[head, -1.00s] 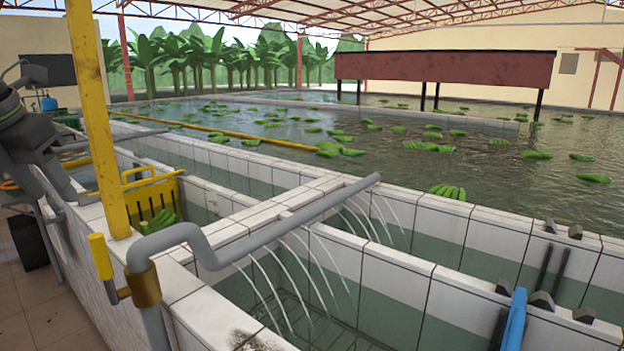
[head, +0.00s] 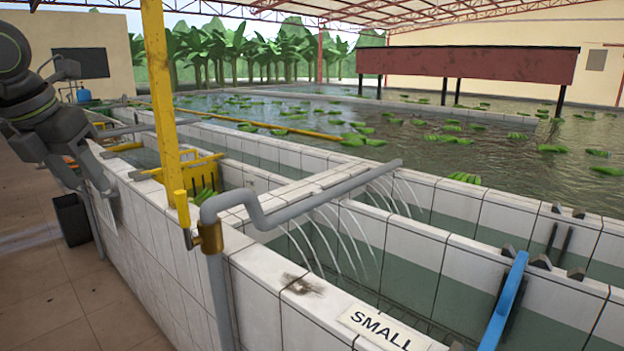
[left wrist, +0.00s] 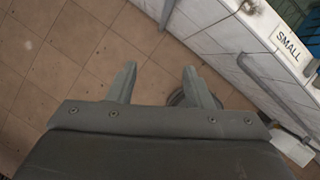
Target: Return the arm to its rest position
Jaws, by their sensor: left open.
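My left arm (head: 45,115) comes in at the left edge of the head view, beside the tiled tank wall. Its gripper (head: 84,181) points down there, on the floor side of the wall, small and dark. In the left wrist view the two grey fingers of this gripper (left wrist: 158,78) stand apart with nothing between them. Tiled floor shows below them, and the white wall lies to the right. My right gripper is in neither view.
A long white-tiled wall (head: 190,290) runs beside me, with a "SMALL" label (head: 385,328). A grey pipe (head: 300,208) pours water into the near tank. A yellow post (head: 163,90) and a dark bin (head: 72,218) stand near the arm. The brown floor (head: 70,300) is clear at lower left.

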